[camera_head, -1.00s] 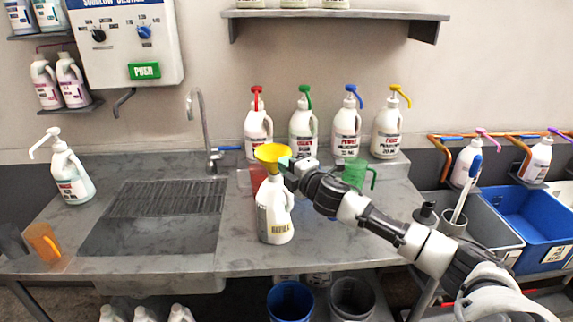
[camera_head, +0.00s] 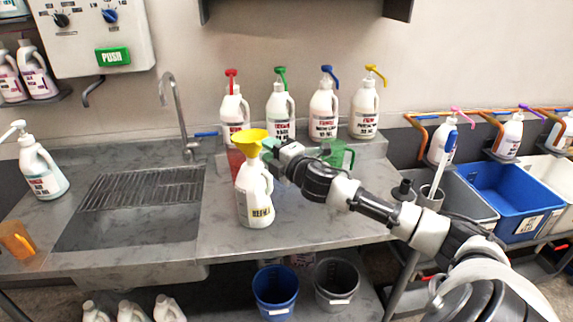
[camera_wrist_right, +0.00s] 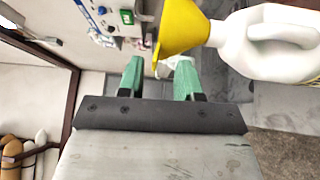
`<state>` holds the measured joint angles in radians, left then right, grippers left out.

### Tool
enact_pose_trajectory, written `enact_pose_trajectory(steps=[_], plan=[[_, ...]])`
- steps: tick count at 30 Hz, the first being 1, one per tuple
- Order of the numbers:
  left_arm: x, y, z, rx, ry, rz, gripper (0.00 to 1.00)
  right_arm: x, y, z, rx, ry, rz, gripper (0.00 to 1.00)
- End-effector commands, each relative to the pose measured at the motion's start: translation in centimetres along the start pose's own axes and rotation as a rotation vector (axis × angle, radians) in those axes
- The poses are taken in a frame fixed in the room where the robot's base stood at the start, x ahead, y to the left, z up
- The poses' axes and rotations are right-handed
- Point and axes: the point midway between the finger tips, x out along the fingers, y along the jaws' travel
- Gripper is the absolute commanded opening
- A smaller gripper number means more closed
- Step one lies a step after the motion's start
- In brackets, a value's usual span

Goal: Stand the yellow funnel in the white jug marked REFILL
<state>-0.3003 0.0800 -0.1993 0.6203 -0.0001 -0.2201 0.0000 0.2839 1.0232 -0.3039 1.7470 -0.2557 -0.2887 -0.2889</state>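The yellow funnel (camera_head: 251,141) stands wide end up in the mouth of the white jug (camera_head: 254,195), whose label reads REFILL. The jug stands upright on the grey counter. In the right wrist view the funnel (camera_wrist_right: 183,28) and the jug (camera_wrist_right: 268,45) appear sideways, with the narrow end of the funnel at the jug's mouth; the spout is hidden inside. My right gripper (camera_head: 270,149) is just right of the funnel. Its green fingers (camera_wrist_right: 158,75) are apart, close to the funnel's rim; I see no grip on it. My left gripper is not in view.
Pump bottles with red, green, blue and yellow tops (camera_head: 323,108) stand behind. A green pitcher (camera_head: 340,154) is behind my right arm. A sink (camera_head: 130,215) lies left, with an orange cup (camera_head: 17,240) beyond it. The counter's front, right of the jug, is clear.

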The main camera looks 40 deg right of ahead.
Motion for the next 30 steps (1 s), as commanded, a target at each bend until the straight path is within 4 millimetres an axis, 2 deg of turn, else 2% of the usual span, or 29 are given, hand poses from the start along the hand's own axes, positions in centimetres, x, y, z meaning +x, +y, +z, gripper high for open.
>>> enact_pose_trajectory(steps=[1, 6, 15, 21, 30], plan=[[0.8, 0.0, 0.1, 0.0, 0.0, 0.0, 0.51, -0.9, -0.6, 0.1, -0.002, 0.0, -0.004, 0.35], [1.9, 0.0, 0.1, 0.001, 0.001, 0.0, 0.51, -3.4, -0.6, 0.0, -0.001, 0.001, -0.004, 0.35], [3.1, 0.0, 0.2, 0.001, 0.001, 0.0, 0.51, -6.6, -0.4, 0.1, 0.002, -0.001, -0.004, 0.35], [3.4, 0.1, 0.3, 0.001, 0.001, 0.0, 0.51, -7.7, -0.2, 0.0, 0.002, 0.001, -0.002, 0.35], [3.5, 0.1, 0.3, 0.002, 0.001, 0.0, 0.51, -8.0, 0.0, 0.0, 0.002, 0.001, 0.0, 0.35]])
